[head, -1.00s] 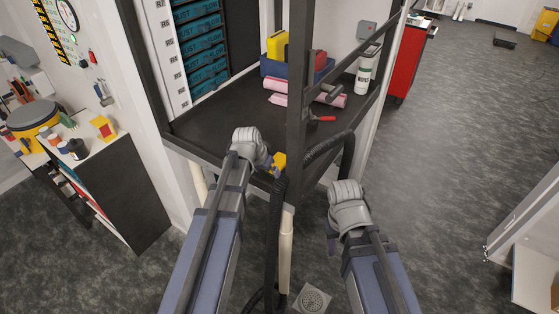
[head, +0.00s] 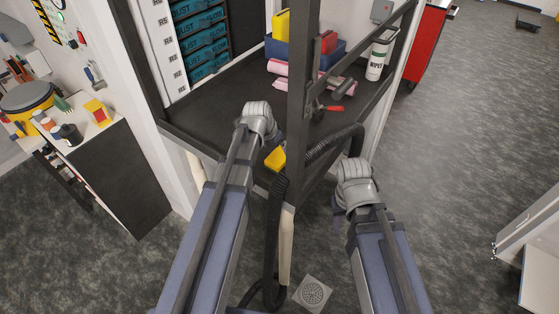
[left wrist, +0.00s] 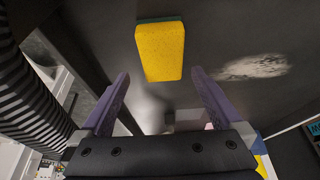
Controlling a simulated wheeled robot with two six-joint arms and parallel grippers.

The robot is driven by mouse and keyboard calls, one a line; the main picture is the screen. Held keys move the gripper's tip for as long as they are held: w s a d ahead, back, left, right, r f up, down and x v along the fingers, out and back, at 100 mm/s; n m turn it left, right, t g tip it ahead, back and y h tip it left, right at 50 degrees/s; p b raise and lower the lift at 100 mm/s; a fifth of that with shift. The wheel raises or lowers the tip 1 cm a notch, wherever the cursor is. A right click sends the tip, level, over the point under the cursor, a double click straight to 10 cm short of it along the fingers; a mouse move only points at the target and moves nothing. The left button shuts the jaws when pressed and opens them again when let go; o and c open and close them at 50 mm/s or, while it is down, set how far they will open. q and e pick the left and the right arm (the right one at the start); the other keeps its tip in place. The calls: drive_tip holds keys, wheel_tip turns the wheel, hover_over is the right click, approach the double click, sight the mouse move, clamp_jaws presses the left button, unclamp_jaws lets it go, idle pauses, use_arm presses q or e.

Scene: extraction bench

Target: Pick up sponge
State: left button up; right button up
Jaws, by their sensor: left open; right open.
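The yellow sponge (head: 275,158) with a dark green layer lies on the dark bench surface near its front corner. In the left wrist view the sponge (left wrist: 161,52) is just beyond the fingertips, roughly centred between them. My left gripper (left wrist: 160,75) is open with nothing between its purple fingers. In the head view the left gripper (head: 277,138) is mostly hidden by its own wrist, right by the sponge. My right gripper (head: 338,216) hangs below and right of the bench corner, away from the sponge, mostly hidden by its wrist.
A black upright post (head: 297,95) and a ribbed black hose (head: 335,143) stand close to the sponge. Further back are a blue bin (head: 340,48), pink rolls (head: 282,68), a red-handled tool (head: 330,108) and a wipes canister (head: 379,55). The bench's left part is clear.

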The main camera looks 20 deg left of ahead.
sight(279, 156)
use_arm(q)
drive_tip(key=shift+x, duration=0.75)
drive_tip(key=shift+r, duration=0.1)
use_arm(e)
drive_tip(key=shift+f, duration=0.6)
use_arm(q)
drive_tip(key=b+x, duration=0.5)
drive_tip(key=shift+a, duration=0.25)
drive_tip(key=shift+s, duration=0.1)
use_arm(e)
wheel_tip(279, 156, down, 5)
drive_tip(key=shift+r, duration=0.1)
use_arm(q)
drive_tip(key=shift+f+b, duration=0.4)
use_arm(e)
drive_tip(key=shift+f, duration=0.3)
use_arm(q)
drive_tip(key=shift+c, duration=0.4)
drive_tip(key=c, duration=1.1)
drive_tip(key=shift+r, duration=0.15)
use_arm(e)
drive_tip(key=shift+r, duration=0.15)
